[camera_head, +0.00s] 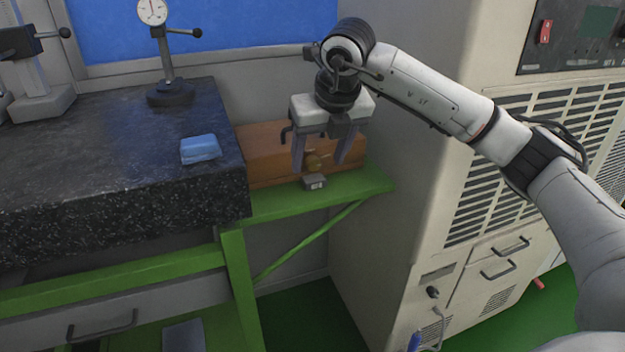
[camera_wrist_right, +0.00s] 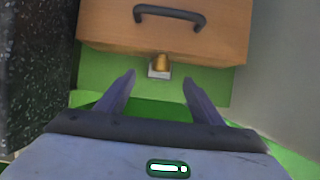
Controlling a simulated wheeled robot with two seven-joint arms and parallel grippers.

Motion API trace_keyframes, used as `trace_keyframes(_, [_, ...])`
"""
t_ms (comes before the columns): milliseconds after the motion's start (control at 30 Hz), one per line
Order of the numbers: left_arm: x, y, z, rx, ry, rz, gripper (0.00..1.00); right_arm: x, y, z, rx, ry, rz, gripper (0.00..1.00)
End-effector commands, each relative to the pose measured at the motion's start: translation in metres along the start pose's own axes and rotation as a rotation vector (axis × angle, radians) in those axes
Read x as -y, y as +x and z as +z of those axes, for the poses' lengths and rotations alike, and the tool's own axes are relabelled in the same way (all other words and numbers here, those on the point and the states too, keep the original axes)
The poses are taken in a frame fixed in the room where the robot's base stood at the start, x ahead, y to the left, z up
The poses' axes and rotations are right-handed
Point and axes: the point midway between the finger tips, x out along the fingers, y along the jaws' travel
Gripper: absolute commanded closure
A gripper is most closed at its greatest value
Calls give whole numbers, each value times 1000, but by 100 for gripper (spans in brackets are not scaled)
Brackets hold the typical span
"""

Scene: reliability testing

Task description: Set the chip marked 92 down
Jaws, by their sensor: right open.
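A small grey block with a light marked face (camera_head: 314,182), likely the chip, rests on the green shelf (camera_head: 352,190) in front of a wooden box. Its marking is too small to read. In the right wrist view the block (camera_wrist_right: 159,72) shows close to the box front, beneath a brass fitting. My right gripper (camera_head: 319,164) is open with its fingers pointing down, above and around the block's position. My left gripper is not in view.
The wooden box (camera_head: 262,148) with a dark handle (camera_wrist_right: 170,16) stands behind the block. A granite slab (camera_head: 110,170) carries a blue cloth (camera_head: 200,149) and a dial gauge stand (camera_head: 168,92). A beige cabinet (camera_head: 390,215) stands close on the right.

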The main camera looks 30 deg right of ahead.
Motion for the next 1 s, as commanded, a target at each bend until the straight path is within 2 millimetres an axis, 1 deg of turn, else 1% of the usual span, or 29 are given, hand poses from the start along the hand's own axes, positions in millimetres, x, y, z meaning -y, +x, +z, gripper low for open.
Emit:
trace_keyframes(133, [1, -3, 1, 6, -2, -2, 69, 1, 14, -2, -2, -1, -1, 39])
trace_keyframes(300, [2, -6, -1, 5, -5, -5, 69, 1, 40, -4, -3, -1, 0, 39])
trace_keyframes(400, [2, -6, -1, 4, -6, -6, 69, 1, 50, -4, -2, -1, 1, 39])
trace_keyframes(500, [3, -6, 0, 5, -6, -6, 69, 0, 54, -4, 0, -1, 2, 39])
trace_keyframes(667, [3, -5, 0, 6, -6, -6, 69, 0, 54, -4, 0, -1, 3, 39])
trace_keyframes(700, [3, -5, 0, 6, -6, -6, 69, 0, 54, -4, 0, -2, 3, 42])
trace_keyframes(767, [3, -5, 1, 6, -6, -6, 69, 0, 54, -4, 0, -2, 3, 53])
trace_keyframes(800, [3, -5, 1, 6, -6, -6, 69, 0, 53, -4, 0, -2, 3, 59])
trace_keyframes(933, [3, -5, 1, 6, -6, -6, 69, 0, 53, -4, 0, -2, 3, 81])
trace_keyframes(1000, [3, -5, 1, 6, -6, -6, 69, 0, 53, -4, 0, -2, 3, 86])
